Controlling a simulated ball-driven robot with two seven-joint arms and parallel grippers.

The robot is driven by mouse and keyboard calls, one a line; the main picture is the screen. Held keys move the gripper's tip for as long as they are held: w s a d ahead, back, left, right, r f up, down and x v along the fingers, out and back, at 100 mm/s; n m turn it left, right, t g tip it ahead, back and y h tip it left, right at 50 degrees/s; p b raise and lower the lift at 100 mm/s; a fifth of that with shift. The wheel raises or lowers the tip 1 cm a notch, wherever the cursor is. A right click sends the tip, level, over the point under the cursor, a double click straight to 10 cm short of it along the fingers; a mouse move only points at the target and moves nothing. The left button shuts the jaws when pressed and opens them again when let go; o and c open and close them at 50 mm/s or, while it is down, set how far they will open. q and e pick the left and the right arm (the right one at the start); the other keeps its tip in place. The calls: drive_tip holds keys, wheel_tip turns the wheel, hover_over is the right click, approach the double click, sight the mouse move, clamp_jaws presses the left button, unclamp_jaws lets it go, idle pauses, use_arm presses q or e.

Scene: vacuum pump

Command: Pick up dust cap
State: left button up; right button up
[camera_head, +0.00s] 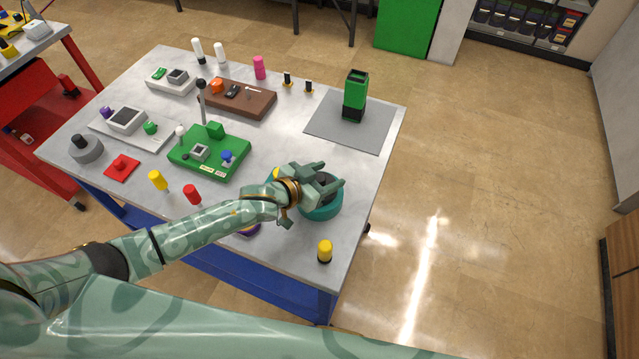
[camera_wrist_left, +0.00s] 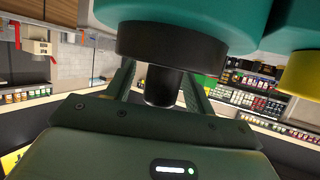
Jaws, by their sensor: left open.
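A round teal pump part (camera_head: 322,209) stands near the front right of the table, and its teal body also shows at the top of the left wrist view (camera_wrist_left: 190,14). A black disc (camera_wrist_left: 185,40) sits on it with a narrower black cylinder (camera_wrist_left: 162,87), which may be the dust cap; I cannot be sure. My left gripper (camera_head: 333,174) is over the teal part. Its open fingers (camera_wrist_left: 158,92) stand on both sides of the black cylinder, with visible gaps. The fingers hide some of the black part in the head view. My right gripper is not in view.
A yellow-topped cylinder (camera_head: 325,250) stands at the front corner. A green block (camera_head: 355,95) stands on a grey mat (camera_head: 375,135). A green board (camera_head: 208,160), brown board (camera_head: 240,100) and loose plugs fill the left. My left forearm passes above the front edge.

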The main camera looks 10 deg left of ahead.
use_arm(q)
drive_tip(key=c, duration=1.1)
drive_tip(key=shift+o, duration=0.2)
drive_tip(key=shift+r, duration=0.15)
